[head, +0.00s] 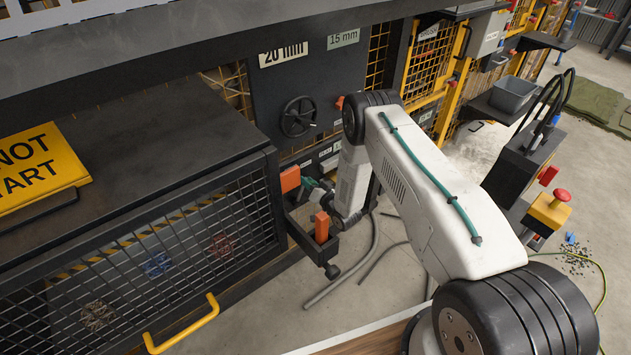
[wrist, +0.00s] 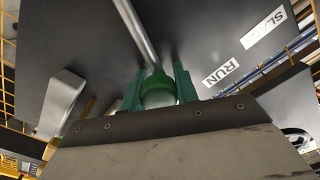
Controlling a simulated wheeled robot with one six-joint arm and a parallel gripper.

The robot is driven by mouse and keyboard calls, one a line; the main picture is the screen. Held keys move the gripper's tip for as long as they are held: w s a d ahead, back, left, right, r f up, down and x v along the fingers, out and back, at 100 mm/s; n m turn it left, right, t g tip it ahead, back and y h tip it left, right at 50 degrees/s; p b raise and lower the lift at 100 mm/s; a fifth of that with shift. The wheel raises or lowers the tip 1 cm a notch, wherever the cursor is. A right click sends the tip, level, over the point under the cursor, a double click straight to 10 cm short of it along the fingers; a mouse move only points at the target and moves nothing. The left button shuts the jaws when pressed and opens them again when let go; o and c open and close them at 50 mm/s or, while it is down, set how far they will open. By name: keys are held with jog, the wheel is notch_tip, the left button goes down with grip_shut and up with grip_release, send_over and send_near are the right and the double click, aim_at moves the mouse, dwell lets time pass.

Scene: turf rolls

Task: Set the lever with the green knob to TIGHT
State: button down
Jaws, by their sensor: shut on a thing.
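The green knob (wrist: 157,92) sits between the two green fingers of my gripper (wrist: 158,75) in the wrist view, and the fingers are shut on it. The lever's grey metal rod (wrist: 136,32) runs from the knob up past the top edge. A RUN label (wrist: 220,74) and a partly cut-off label reading "SLA" (wrist: 263,29) are on the dark panel to the right of the knob. No TIGHT label is readable. In the head view my gripper (head: 316,187) is low at the dark panel, where the knob cannot be clearly told from the fingers.
An orange block (head: 290,179) and an orange upright piece (head: 321,227) are close to my gripper. A mesh cage (head: 160,260) with a yellow handle (head: 183,323) fills the left. A black handwheel (head: 298,117) is above. Hoses (head: 352,268) lie on the floor.

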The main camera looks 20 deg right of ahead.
jog(key=shift+s+f, duration=0.1)
jog(key=shift+f, duration=0.1)
jog(key=c, duration=1.1)
grip_release()
jog(key=shift+d, duration=0.1)
jog(key=shift+o, duration=0.2)
jog(key=shift+r, duration=0.1)
jog(key=v, duration=0.7)
jog(key=shift+s+d, duration=0.15)
jog(key=shift+s, duration=0.15)
